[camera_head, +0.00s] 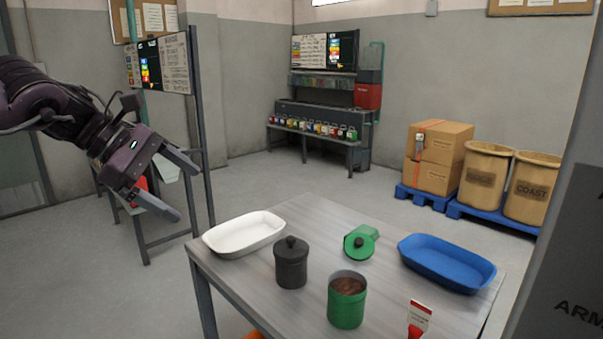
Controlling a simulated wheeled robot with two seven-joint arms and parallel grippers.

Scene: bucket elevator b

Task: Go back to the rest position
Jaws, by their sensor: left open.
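My left gripper (170,183) is open and empty. It hangs in the air at the left of the head view, beyond the left edge of the grey table (318,222), above the floor and clear of everything on the table. My left arm comes in from the upper left. My right gripper is not in view.
On the table are a white tray (243,234), a dark lidded jar (291,262), an open green canister (346,302) with brown contents, a green lidded item (359,244), a blue tray (446,263) and a red-and-white tag (418,320). Boxes (439,155) and barrels stand behind.

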